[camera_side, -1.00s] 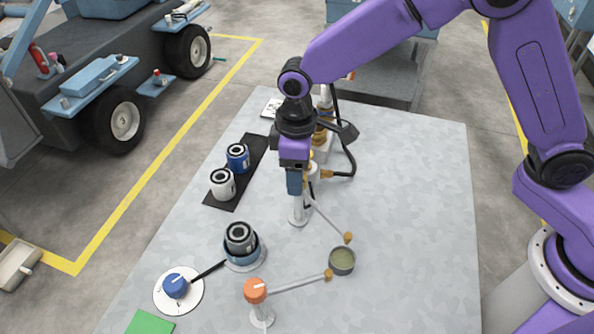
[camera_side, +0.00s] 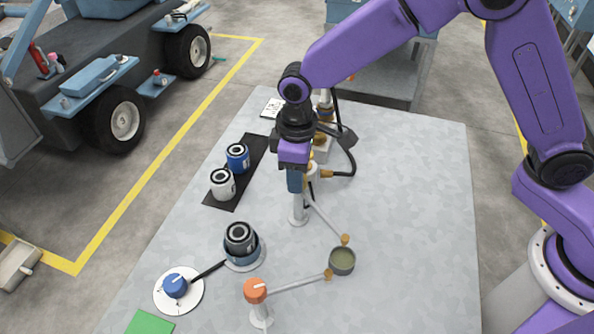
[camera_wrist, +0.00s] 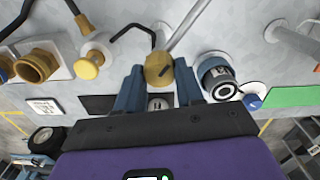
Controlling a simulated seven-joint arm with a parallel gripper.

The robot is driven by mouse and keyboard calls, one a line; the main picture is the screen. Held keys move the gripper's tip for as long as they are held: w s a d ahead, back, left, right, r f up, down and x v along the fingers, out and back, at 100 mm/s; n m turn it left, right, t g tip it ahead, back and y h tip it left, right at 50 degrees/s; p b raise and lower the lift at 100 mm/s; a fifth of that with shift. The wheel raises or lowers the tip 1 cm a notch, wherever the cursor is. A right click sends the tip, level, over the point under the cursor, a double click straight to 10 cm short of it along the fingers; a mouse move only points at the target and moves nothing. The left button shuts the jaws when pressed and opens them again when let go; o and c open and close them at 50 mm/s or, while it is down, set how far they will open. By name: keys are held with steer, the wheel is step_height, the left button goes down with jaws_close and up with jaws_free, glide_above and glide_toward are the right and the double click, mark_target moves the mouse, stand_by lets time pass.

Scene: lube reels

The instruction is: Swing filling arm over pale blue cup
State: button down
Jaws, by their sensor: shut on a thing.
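The filling arm (camera_side: 324,221) is a thin silver tube on a white post, with a brass tip at its free end. Its ochre knob (camera_wrist: 158,67) sits between the blue fingers of my gripper (camera_wrist: 159,82), which is shut on it. In the side view my gripper (camera_side: 295,180) is above the post and largely hides the knob. The tube points toward the front right, its tip near a grey cup. The pale blue cup (camera_side: 245,262) stands on a white disc to the front left, with a black-and-white filter in it; the tube is not over it.
An orange-knobbed arm (camera_side: 256,291) reaches to the grey cup (camera_side: 342,262) with greenish contents. A blue dial with a black lever (camera_side: 207,271) is at the front left. Blue and white cans (camera_side: 222,184) stand on a black strip. Brass fittings and a hose are behind; the table's right side is clear.

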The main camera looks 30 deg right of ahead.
steer(key=m, duration=0.4)
steer(key=shift+m, duration=0.3)
steer(key=m, duration=0.9)
steer(key=shift+d, duration=0.1)
steer(key=shift+m, duration=1.9)
steer(key=shift+r, duration=0.1)
steer(key=c, duration=0.7)
jaws_free()
step_height(320, 180, up, 17)
steer(key=shift+r, duration=0.15)
